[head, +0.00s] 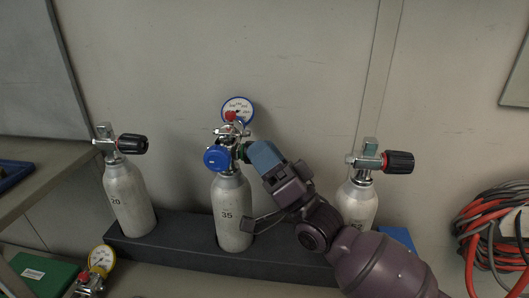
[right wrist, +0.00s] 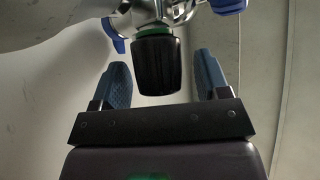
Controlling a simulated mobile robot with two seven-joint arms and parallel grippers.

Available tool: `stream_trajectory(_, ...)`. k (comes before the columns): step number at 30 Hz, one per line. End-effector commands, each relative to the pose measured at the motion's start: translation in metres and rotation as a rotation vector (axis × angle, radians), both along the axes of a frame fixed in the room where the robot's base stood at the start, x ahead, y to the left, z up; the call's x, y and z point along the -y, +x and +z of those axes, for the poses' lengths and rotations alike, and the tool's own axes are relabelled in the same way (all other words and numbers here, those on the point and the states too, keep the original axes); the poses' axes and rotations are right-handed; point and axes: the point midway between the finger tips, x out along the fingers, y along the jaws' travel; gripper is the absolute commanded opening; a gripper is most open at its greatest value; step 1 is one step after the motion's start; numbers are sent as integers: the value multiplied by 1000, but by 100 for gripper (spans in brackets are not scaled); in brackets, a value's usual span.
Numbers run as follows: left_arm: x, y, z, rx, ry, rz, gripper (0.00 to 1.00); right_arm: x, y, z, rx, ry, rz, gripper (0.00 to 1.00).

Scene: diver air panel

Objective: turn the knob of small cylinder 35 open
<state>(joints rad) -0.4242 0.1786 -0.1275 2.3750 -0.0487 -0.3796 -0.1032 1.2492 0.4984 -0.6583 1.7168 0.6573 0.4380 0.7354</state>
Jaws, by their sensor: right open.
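Small cylinder 35 (head: 231,212) stands upright in a dark rack, in the middle of the head view. A regulator with a blue cap (head: 217,158), a red part and a white gauge (head: 238,106) is on its valve. My right gripper (head: 254,153) reaches the valve from the right and largely hides the knob in the head view. In the right wrist view, the black knob (right wrist: 157,66) with a green ring shows between the two blue fingers of the gripper (right wrist: 163,72). The fingers are open, with a gap on each side of the knob. My left gripper is not in view.
Cylinder 20 (head: 128,200) stands left in the rack (head: 185,240), and another cylinder (head: 357,204) stands right, partly behind my arm. A yellow-rimmed gauge (head: 101,260) and green box (head: 45,277) are at lower left.

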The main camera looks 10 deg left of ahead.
Motion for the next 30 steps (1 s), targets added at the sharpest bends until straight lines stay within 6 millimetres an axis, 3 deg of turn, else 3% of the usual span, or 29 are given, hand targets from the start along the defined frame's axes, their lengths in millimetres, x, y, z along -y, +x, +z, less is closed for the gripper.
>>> stream_trajectory(8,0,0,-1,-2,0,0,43,8,-4,-8,0,-1,-1,69)
stream_trajectory(21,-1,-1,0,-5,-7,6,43,45,-27,-46,-1,-1,0,69)
stream_trajectory(30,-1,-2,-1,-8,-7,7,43,49,-29,-50,1,0,1,69)
